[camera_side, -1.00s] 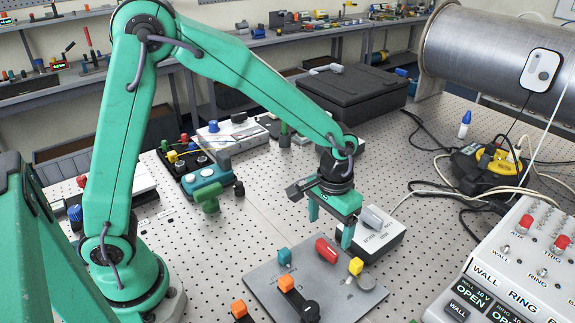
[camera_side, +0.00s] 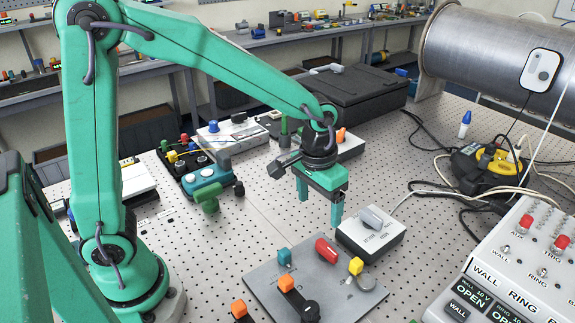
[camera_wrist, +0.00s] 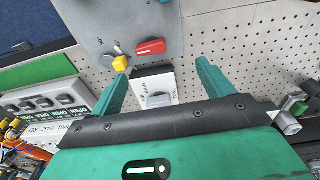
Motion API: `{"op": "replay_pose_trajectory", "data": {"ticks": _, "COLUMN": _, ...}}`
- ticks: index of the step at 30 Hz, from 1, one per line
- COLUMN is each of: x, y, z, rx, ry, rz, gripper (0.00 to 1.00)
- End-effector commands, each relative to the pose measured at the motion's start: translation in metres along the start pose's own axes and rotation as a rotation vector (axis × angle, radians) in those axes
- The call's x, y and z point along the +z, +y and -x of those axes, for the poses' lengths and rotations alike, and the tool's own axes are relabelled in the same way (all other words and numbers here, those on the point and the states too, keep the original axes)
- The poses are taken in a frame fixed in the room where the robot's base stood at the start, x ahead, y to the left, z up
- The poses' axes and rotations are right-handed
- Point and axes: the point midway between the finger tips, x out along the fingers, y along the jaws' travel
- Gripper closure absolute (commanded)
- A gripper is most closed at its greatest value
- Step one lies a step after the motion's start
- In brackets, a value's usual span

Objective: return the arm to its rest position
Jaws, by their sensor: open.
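My gripper (camera_side: 320,208) hangs above the perforated table in the side view, its two green fingers apart and nothing between them. It is behind and to the left of the small white box with a grey knob (camera_side: 371,232), clear of it. In the wrist view my gripper (camera_wrist: 158,78) also shows open. The white box (camera_wrist: 154,88) appears beyond the gap between its fingers. My green arm (camera_side: 215,68) reaches from its base at the left, its elbow at the top left.
A grey plate (camera_side: 262,268) with a red knob (camera_side: 327,250), a yellow knob (camera_side: 356,266) and other handles lies in front. A white control panel (camera_side: 515,270) is at the lower right. A black case (camera_side: 352,92) is behind.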

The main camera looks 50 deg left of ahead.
Motion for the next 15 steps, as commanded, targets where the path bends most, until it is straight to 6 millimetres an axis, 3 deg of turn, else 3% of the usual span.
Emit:
{"op": "replay_pose_trajectory", "data": {"ticks": 6, "x": 0.019, "y": -0.025, "z": 0.039, "rx": 0.016, "ry": 0.081, "rz": -0.001, "gripper": 0.20}}
{"op": "replay_pose_trajectory", "data": {"ticks": 15, "x": 0.052, "y": -0.056, "z": 0.078, "rx": 0.023, "ry": 0.190, "rz": -0.005, "gripper": 0.20}}
